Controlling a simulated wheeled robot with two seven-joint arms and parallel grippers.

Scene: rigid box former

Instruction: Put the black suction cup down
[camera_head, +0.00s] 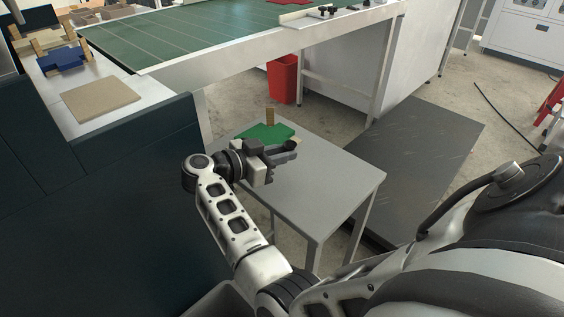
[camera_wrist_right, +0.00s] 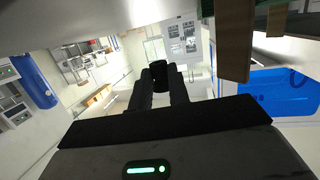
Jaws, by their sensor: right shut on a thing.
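My right gripper (camera_head: 284,154) is above the grey side table, at the end of the arm that comes up from the bottom in the head view. In the right wrist view its two dark fingers (camera_wrist_right: 159,92) are shut on a small black piece, which looks like the black suction cup (camera_wrist_right: 159,72). It shows as a dark tip in the head view (camera_head: 291,146), too small there to make out its shape. The cup is held in the air; its exact height over the table is hard to tell. My left gripper is not in view.
The grey side table (camera_head: 325,189) has a green piece with a wooden block (camera_head: 264,133) at its back; its front right is clear. A tan board (camera_head: 101,99) and blue piece (camera_head: 62,59) lie at the left. A red bin (camera_head: 284,78) stands behind.

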